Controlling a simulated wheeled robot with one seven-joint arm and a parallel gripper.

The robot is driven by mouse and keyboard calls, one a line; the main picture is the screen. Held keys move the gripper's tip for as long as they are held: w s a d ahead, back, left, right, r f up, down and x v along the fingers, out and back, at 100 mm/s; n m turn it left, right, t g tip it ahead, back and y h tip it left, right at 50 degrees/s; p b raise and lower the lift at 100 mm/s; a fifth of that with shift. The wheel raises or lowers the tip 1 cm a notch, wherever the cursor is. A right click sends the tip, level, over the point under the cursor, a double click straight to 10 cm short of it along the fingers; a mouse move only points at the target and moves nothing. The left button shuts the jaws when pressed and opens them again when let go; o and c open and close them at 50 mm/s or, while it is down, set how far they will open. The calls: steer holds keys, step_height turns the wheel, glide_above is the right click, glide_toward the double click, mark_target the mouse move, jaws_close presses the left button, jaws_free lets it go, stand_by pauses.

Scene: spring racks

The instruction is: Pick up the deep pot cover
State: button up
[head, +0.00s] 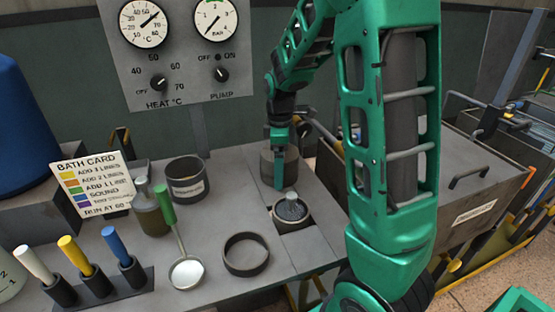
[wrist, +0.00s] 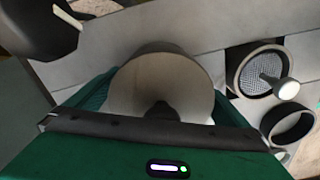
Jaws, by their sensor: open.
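I take the grey round piece at the back of the bench, below my gripper, to be the deep pot cover (head: 293,170). In the wrist view the cover (wrist: 165,78) shows as a wide pale grey round shape with a dark knob-like part near its lower middle. My gripper (head: 280,168) points down at it, and one green finger hides part of its front. In the wrist view my gripper (wrist: 163,108) is open, with a green finger on each side of the cover. I cannot tell whether the fingers touch it. Its lower part is partly hidden.
A round well (head: 278,222) holding a knobbed strainer (head: 292,207) sits just in front. A dark ring (head: 246,271) lies front left. A labelled pot (head: 187,187), a green-handled ladle (head: 187,272) and a bottle (head: 150,216) stand left. A lidded bin (head: 465,200) is right.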

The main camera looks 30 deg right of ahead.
steer(key=shift+f, duration=0.3)
steer(key=c, duration=1.2)
steer(key=shift+o, duration=0.2)
steer(key=shift+r, duration=0.2)
